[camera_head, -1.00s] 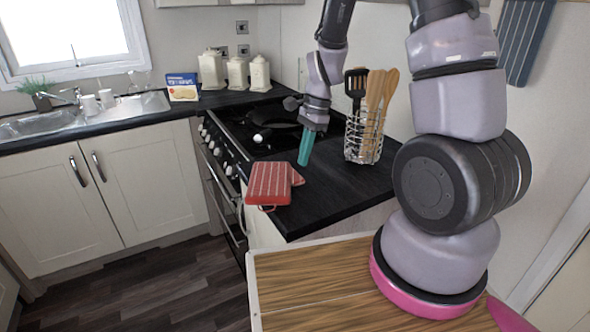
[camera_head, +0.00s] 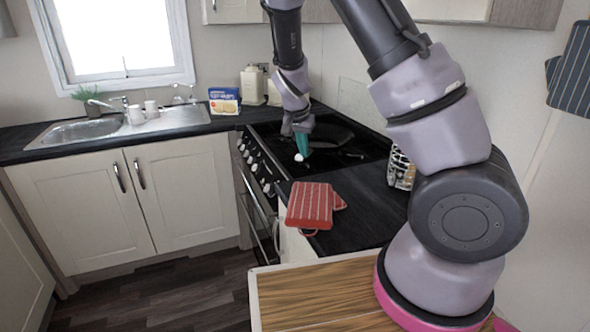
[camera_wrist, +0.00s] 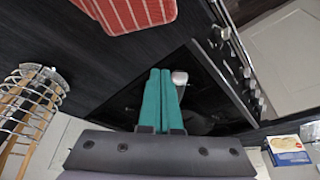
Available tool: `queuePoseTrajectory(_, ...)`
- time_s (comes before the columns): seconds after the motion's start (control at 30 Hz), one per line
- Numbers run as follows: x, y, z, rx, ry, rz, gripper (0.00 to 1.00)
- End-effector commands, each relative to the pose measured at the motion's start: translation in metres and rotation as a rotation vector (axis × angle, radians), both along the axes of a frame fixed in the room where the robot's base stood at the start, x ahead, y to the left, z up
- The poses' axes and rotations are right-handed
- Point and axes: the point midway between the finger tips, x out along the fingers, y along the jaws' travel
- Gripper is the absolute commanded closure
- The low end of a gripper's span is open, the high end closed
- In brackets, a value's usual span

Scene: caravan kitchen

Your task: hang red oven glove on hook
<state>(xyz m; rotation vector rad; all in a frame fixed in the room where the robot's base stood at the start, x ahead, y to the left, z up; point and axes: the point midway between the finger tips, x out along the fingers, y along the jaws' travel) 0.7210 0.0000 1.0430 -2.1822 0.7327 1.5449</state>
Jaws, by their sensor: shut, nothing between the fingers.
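The red oven glove (camera_head: 310,206) with pale stripes lies on the black worktop near its front edge, overhanging it a little. It also shows at the top of the wrist view (camera_wrist: 130,12). My gripper (camera_head: 302,147) has teal fingers, shut together and empty, above the near part of the hob, beyond the glove and apart from it. In the wrist view the closed fingertips (camera_wrist: 161,74) point over the hob beside a small white object (camera_wrist: 180,77). A dark blue striped textile (camera_head: 573,72) hangs on the right wall. I cannot make out a free hook.
The black hob (camera_head: 345,155) with a dark pan lies behind the glove. A wire utensil holder (camera_head: 399,168) stands at right, partly hidden by my arm. Worktop beside the glove is clear.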

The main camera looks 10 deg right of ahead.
Motion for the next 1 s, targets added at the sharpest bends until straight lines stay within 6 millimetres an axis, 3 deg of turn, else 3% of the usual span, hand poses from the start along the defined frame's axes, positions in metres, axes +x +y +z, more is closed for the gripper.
queuePoseTrajectory(0.57,0.025,-0.021,-0.092,0.000,0.003,-0.004,1.00)
queuePoseTrajectory(0.8,0.002,-0.001,-0.092,0.001,0.002,0.001,1.00)
queuePoseTrajectory(1.0,-0.007,0.005,-0.092,0.001,0.002,0.000,1.00)
